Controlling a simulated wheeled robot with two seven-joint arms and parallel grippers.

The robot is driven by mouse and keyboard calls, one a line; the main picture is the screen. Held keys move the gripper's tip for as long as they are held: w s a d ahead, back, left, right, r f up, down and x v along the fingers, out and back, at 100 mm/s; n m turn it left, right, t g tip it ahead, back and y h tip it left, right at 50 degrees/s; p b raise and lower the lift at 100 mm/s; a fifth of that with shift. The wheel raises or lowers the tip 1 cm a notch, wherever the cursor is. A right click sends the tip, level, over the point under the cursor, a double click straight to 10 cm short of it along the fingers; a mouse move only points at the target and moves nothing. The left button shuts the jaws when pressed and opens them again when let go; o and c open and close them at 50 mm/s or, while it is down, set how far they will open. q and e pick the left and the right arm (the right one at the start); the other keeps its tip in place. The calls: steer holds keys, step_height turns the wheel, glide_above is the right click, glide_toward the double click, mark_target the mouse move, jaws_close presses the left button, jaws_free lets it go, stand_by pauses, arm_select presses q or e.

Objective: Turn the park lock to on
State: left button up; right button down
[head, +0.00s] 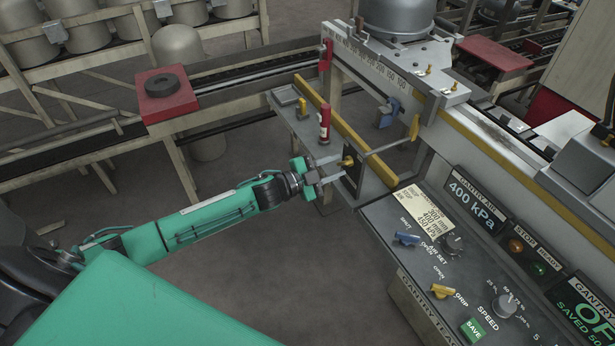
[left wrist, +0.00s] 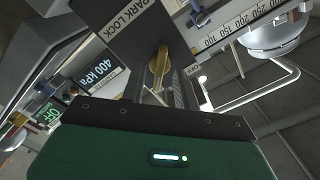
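The park lock is a small brass-yellow knob (head: 347,161) on a dark plate on the side of the machine frame. In the left wrist view the knob (left wrist: 159,62) stands out from the plate (left wrist: 128,28) lettered PARK LOCK. My left gripper (head: 336,167) is open, with its two grey fingers pointing at the knob and their tips close to it. In the left wrist view the knob shows just beyond the fingers; I cannot tell whether they touch it. My right gripper is not in view.
A control panel (head: 380,225) with knobs and displays stands at the right. A red cylinder (head: 324,122) stands on the shelf behind. The floor (head: 300,270) below my left arm is clear.

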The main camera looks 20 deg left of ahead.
arm_select(q)
steer(key=b+v, duration=0.2)
steer(key=v, duration=1)
steer(key=shift+b, duration=0.4)
steer(key=shift+w, duration=0.1)
